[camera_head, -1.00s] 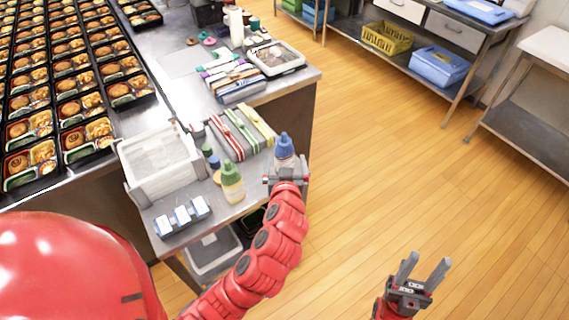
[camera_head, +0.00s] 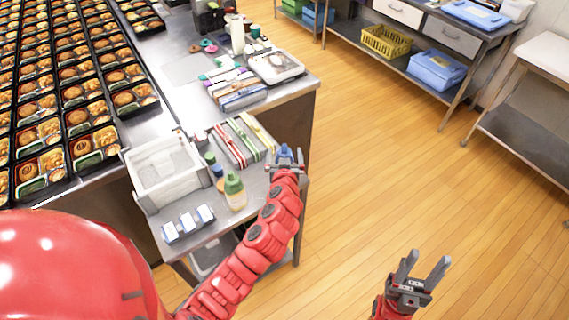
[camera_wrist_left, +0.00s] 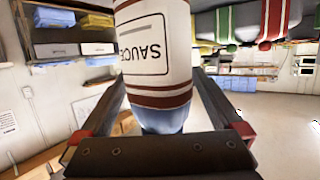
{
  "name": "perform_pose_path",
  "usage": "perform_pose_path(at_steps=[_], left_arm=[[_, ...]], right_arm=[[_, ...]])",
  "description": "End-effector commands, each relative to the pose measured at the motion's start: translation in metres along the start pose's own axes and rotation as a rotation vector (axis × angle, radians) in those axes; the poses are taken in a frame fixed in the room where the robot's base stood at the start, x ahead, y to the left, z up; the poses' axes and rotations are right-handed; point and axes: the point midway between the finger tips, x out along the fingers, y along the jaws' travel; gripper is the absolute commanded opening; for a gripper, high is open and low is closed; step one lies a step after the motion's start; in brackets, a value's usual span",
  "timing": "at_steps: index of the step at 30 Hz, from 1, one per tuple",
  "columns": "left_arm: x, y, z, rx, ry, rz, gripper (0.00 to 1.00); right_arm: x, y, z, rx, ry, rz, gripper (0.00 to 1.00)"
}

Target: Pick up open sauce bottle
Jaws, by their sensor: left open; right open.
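A sauce bottle with a blue cap (camera_head: 286,149) stands at the right end of the low side table. In the left wrist view the white bottle (camera_wrist_left: 156,50) with brown bands and a SAUCE label, seen upside down, fills the space between my fingers. My left gripper (camera_head: 285,156) is open around it, one finger on each side; contact cannot be told. The gripper hides most of the bottle in the head view. A yellowish bottle with a green cap (camera_head: 235,192) stands to its left. My right gripper (camera_head: 424,264) is open and empty over the floor.
A white bin (camera_head: 140,190), small white-and-blue packs (camera_head: 188,224) and striped cloth-like bundles (camera_head: 240,140) crowd the side table. Bento trays (camera_head: 95,147) fill the counter at left. The wooden floor at right is clear.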

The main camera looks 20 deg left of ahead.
Motion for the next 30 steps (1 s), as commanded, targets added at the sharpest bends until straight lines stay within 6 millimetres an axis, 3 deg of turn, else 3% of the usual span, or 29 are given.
perform_pose_path(at_steps=[7, 16, 25, 30], left_arm=[[0.001, 0.0, 0.001, 0.0, 0.0, 0.0, 1.0], [0.001, 0.0, 0.001, 0.0, 0.0, 0.001, 0.51], [0.001, 0.0, -0.002, -0.001, 0.001, 0.001, 0.5], [-0.003, 0.001, -0.016, -0.004, 0.006, 0.001, 0.5]], right_arm=[[0.0, 0.0, 0.0, 0.0, 0.0, 0.0, 0.5], [0.0, 0.0, 0.0, 0.0, 0.0, 0.0, 0.5], [-0.001, 0.0, 0.0, 0.0, 0.0, 0.0, 0.5], [-0.005, 0.0, 0.001, 0.0, 0.0, 0.0, 0.5]])
